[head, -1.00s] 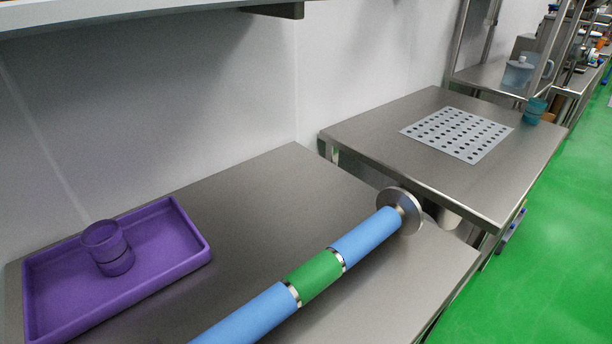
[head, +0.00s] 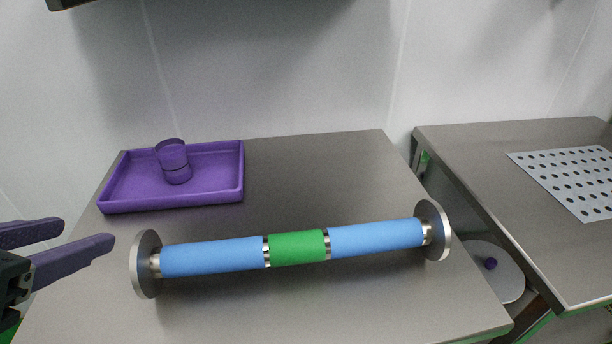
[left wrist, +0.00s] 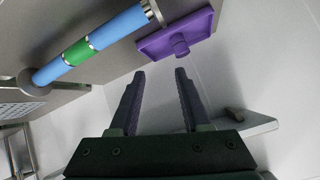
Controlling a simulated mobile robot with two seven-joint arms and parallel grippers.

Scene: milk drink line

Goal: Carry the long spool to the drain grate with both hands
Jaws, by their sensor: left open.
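The long spool (head: 297,247) lies across the steel table, with blue sections, a green middle band and a metal flange at each end. It also shows in the left wrist view (left wrist: 75,53). The drain grate (head: 572,182) is a perforated plate on the second table at the right. My left gripper (head: 88,236) is open and empty at the left edge of the head view, a little left of the spool's left flange and apart from it. In the left wrist view its two fingers (left wrist: 160,76) are spread with nothing between them. My right gripper is not in view.
A purple tray (head: 118,200) holding a purple cup-like piece (head: 173,162) stands at the back left of the steel table (head: 330,165). A gap separates the two tables, with a round white lidded container (head: 500,283) below. The front of the spool's table is clear.

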